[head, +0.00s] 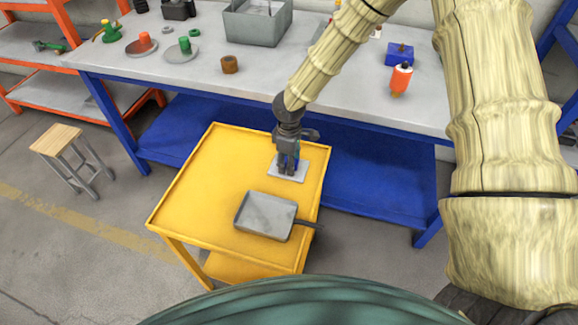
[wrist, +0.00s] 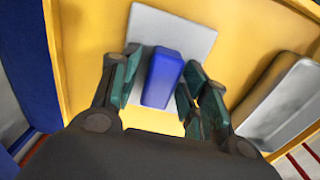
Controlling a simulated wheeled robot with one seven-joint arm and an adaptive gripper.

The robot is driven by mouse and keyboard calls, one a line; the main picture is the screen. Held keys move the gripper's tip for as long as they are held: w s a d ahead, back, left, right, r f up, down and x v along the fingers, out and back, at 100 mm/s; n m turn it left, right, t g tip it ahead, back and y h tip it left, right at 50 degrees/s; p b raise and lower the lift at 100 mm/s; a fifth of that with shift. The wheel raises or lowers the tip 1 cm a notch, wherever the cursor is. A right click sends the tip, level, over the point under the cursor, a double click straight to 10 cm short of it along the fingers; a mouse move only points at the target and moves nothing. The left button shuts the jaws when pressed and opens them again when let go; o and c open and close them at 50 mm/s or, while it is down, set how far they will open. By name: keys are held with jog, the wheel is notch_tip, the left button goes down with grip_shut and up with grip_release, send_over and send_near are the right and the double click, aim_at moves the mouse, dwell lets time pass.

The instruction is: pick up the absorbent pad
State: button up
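A flat pale square (head: 300,173), which looks like the absorbent pad, lies on the yellow cart top (head: 205,170) near its far right corner. In the wrist view the pale square (wrist: 200,38) has a blue block (wrist: 162,80) at its middle. My gripper (head: 288,170) points down over the square and hides part of it. In the wrist view my gripper (wrist: 161,60) has its fingers open on either side of the blue block. A gap shows between the left finger and the block; contact on the right is unclear.
A grey pan (head: 265,215) with a dark handle lies on the cart's near right part. Behind the cart stands a blue-framed workbench (head: 190,80) with a grey bin (head: 257,25) and several jacks. A stool (head: 60,142) stands at left. The cart's left half is clear.

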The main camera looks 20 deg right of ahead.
jog(key=c, duration=0.7)
jog(key=shift+c, duration=0.2)
jog(key=shift+r, duration=0.45)
notch_tip(320, 180, up, 3)
jog(key=shift+f+b, duration=0.1)
jog(key=shift+b, duration=0.35)
jog(key=s+d+b, duration=0.1)
jog(key=s+d, duration=0.2)
jog(key=s, duration=0.4)
jog(key=s+d+r+b, duration=0.1)
jog(key=s+d, duration=0.3)
jog(key=s, duration=0.3)
jog(key=shift+d+r+b, duration=0.2)
jog(key=shift+d+b, duration=0.05)
jog(key=shift+b, duration=0.05)
jog(key=shift+s, duration=0.1)
